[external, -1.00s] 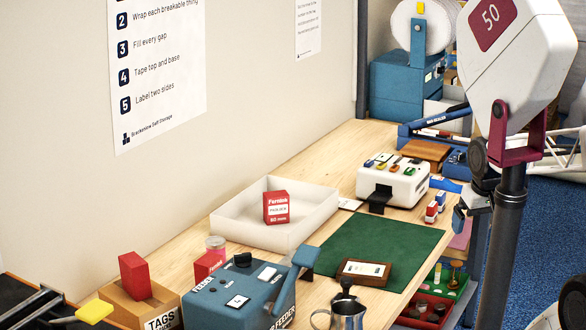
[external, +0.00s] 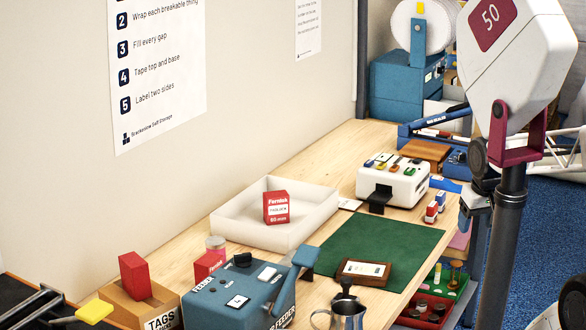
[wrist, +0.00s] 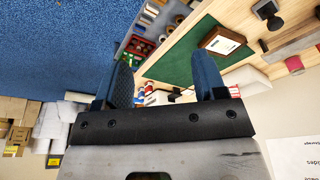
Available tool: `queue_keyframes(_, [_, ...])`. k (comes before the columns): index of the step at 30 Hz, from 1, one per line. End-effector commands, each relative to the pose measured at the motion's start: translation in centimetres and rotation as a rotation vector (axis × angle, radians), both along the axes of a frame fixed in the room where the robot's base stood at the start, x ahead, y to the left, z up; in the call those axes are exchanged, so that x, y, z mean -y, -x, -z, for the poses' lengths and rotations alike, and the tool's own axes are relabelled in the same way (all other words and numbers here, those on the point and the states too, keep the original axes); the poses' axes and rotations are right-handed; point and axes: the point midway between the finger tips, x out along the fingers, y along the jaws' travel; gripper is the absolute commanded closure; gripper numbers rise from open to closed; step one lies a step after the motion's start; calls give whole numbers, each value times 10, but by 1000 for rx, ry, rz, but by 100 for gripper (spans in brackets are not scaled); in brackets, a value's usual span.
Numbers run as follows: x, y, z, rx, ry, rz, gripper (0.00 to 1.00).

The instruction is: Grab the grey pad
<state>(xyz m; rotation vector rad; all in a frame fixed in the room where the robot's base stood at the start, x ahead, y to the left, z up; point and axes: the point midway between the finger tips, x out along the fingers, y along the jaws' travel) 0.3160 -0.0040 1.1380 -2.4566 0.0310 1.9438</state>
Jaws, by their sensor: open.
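I cannot make out a grey pad for certain in either view. My gripper (wrist: 163,60) shows in the wrist view with its two dark blue fingers spread apart, and nothing is held between them. The fingers are in the air, with the green mat (wrist: 183,56) and the bench beyond them. My gripper does not show in the external view. A wood-framed block with a pale top (external: 363,271) lies on the near part of the green mat (external: 402,243). It also shows in the wrist view (wrist: 222,41).
A white tray (external: 226,227) holds a red box (external: 276,207). A blue feeder (external: 222,296) and a metal jug (external: 348,316) stand in front. A white machine (external: 405,187) stands behind the mat. Trays of small items sit at the bench's right edge. A pole stands at right.

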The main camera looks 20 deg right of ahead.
Motion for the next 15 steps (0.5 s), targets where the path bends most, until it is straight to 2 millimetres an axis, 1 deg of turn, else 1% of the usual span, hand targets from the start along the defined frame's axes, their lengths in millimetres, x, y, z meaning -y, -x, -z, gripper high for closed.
queue_keyframes(5, [-4, -3, 4, -18, -27, 18, 36])
queue_keyframes(8, [-12, -6, 12, -49, -74, 51, 36])
queue_keyframes(11, [-24, -13, 22, -98, -145, 104, 36])
queue_keyframes(15, [-49, -24, 42, -200, -278, 211, 36])
